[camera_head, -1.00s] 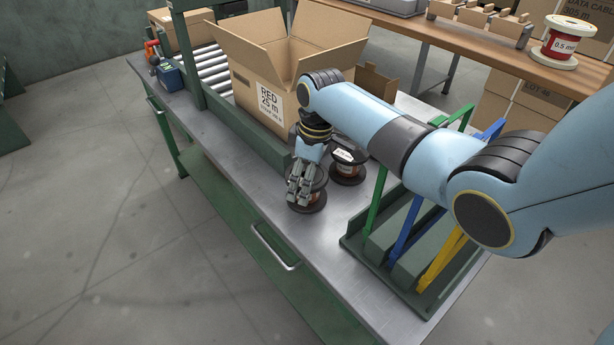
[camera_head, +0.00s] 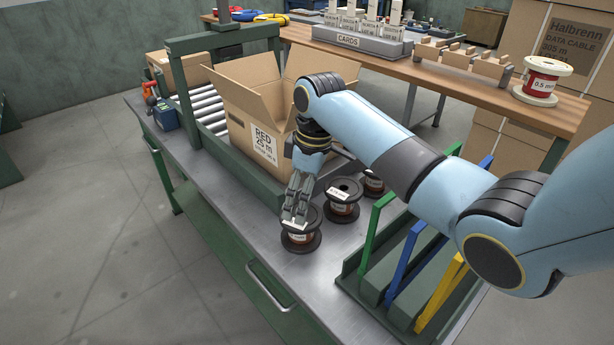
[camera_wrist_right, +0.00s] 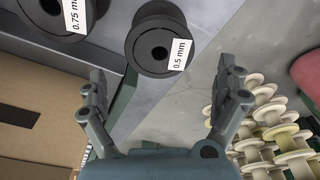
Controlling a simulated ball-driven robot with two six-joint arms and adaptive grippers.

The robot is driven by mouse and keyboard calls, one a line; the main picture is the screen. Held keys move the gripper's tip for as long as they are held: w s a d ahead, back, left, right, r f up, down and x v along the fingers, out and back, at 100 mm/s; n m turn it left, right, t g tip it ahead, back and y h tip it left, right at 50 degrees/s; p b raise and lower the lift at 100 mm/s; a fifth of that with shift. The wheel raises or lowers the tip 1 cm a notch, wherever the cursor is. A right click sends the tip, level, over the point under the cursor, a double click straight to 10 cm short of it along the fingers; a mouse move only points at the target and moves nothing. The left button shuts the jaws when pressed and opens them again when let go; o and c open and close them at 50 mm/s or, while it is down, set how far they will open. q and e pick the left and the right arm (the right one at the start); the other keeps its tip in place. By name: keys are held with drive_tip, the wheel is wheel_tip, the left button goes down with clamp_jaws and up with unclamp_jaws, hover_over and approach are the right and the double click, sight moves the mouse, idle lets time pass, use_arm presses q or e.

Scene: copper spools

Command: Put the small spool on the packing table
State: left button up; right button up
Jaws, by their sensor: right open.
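A dark spool of copper wire (camera_head: 302,240) with a white label stands upright on the metal-topped packing table (camera_head: 232,212). Two similar spools stand behind it, one in the middle (camera_head: 343,202) and one partly hidden by my arm (camera_head: 374,184). I cannot tell which is the small one. My right gripper (camera_head: 295,220) is open and empty, its fingers just above the front spool. In the right wrist view, a spool labelled 0.5 mm (camera_wrist_right: 152,22) lies beyond the open fingers (camera_wrist_right: 160,75). One labelled 0.75 mm (camera_wrist_right: 30,22) is beside it. My left gripper is not in view.
An open cardboard box (camera_head: 245,105) stands behind the spools. A green rack with green, blue and yellow dividers (camera_head: 400,270) is to the right. A red 0.5 mm spool (camera_head: 541,82) stands on the wooden bench (camera_head: 480,91). Several pale spools (camera_wrist_right: 270,125) show in the wrist view.

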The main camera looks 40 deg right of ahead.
drive_tip(key=r, duration=0.4)
drive_tip(key=shift+s+d+r, duration=0.2)
drive_tip(key=shift+s+r, duration=0.05)
drive_tip(key=shift+r, duration=0.15)
